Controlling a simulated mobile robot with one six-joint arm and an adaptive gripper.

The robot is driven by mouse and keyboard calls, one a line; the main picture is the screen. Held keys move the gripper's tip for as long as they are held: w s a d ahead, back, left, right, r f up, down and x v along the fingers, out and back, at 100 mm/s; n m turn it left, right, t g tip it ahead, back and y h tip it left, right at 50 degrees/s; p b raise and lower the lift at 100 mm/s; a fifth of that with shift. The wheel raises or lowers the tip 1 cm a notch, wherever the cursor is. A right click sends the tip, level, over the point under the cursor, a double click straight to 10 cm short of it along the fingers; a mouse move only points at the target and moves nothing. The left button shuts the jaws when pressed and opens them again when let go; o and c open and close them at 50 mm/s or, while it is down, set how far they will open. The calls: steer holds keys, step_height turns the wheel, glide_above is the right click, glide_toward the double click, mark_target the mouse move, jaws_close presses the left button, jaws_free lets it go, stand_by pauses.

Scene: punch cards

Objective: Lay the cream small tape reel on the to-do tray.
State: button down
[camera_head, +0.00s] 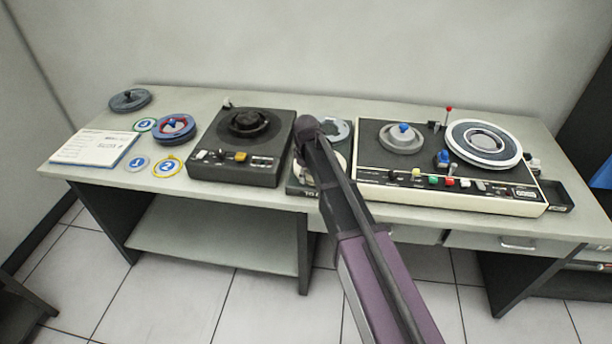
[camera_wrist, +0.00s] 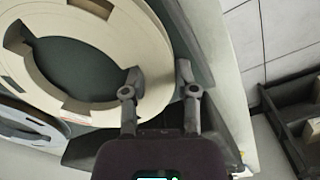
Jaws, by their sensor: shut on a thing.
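The cream small tape reel (camera_wrist: 103,107) fills the upper left of the wrist view, with a wide opening and notches. My gripper (camera_wrist: 159,78) is shut on its rim, one finger inside the opening and one outside. The dark to-do tray (camera_head: 304,189) stands between the two machines in the head view, its label partly covered by my arm. Part of the cream reel (camera_head: 341,166) shows over the tray's front half. The tray shows under the reel in the wrist view. Whether the reel touches the tray cannot be told. My gripper is hidden behind my arm in the head view.
A grey reel (camera_head: 342,131) lies at the tray's back. A black tape machine (camera_head: 243,148) stands close left, a wider cream-edged machine (camera_head: 450,195) close right. Reels, numbered rings and a notepad (camera_head: 95,148) lie at the table's left. A small dark tray (camera_head: 555,196) is far right.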

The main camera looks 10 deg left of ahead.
steer(key=shift+c, duration=1.5)
jaws_free()
steer(key=c, duration=0.4)
steer(key=shift+r+p, duration=4.45)
steer(key=shift+p, duration=0.05)
